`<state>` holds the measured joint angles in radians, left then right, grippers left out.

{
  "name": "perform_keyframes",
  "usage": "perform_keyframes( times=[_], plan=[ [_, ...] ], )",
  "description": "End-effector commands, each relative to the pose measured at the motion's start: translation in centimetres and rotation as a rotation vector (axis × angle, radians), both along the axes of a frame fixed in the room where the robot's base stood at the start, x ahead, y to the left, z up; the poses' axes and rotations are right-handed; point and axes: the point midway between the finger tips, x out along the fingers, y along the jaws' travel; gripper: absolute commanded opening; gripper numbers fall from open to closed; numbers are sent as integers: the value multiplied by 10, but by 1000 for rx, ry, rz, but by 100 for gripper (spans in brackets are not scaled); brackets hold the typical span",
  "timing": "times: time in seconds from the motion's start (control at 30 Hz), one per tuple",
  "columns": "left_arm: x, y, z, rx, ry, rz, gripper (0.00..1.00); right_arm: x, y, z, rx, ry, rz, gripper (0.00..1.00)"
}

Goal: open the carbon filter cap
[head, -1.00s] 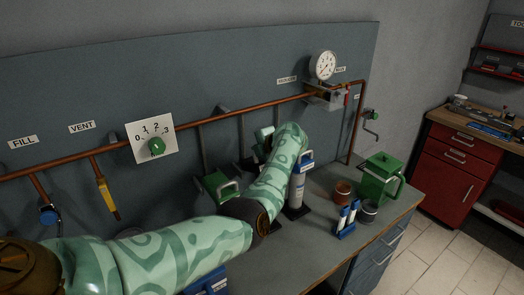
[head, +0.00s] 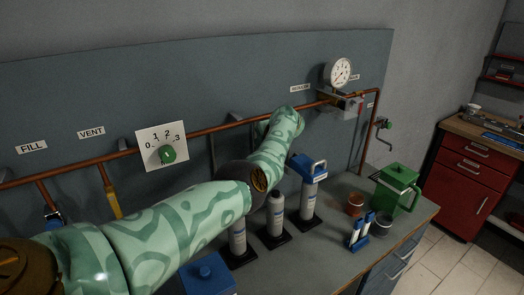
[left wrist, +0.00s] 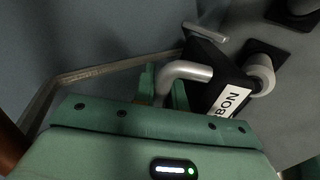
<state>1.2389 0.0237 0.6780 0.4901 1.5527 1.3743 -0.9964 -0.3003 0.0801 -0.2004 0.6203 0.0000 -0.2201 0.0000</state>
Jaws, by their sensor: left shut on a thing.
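In the left wrist view, my left gripper (left wrist: 165,88) is shut on the bent metal handle (left wrist: 188,72) of a black cap (left wrist: 217,72). The cap carries a white label whose visible letters read "BON" (left wrist: 230,98). A pale bare canister (left wrist: 262,75) on a black square base is just to the right of the cap; whether they touch is unclear. In the head view, my left arm hides the gripper and the held cap. A grey canister (head: 274,217) there shows a bare top. My right gripper is in neither current view.
A canister with a blue handled cap (head: 308,168) stands to the right, another canister (head: 238,240) to the left. A blue box (head: 208,277) is in front. A green can (head: 396,188), brown cup (head: 355,204) and blue holder (head: 361,231) occupy the bench's right. A copper pipe (head: 205,134) runs behind.

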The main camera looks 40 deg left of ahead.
Motion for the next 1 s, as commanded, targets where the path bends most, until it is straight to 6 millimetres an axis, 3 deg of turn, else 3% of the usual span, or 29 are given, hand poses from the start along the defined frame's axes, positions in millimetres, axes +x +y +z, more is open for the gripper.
perform_keyframes(
  times=[0.27,0.3,0.67,0.87,1.0],
  plan=[
    [-1,0,-3,-2,6,2,0,0,-2,0,-2,-1,0,0],
    [-1,0,-3,-2,6,2,22,0,-2,0,-2,-1,0,0],
    [-1,-3,2,-1,3,1,22,1,-2,3,-2,-1,0,0],
    [-8,-20,25,-4,1,1,22,2,-1,23,-2,-4,-1,0],
    [-17,-44,52,-2,-3,1,22,2,0,27,-1,-4,-1,0]
  ],
)
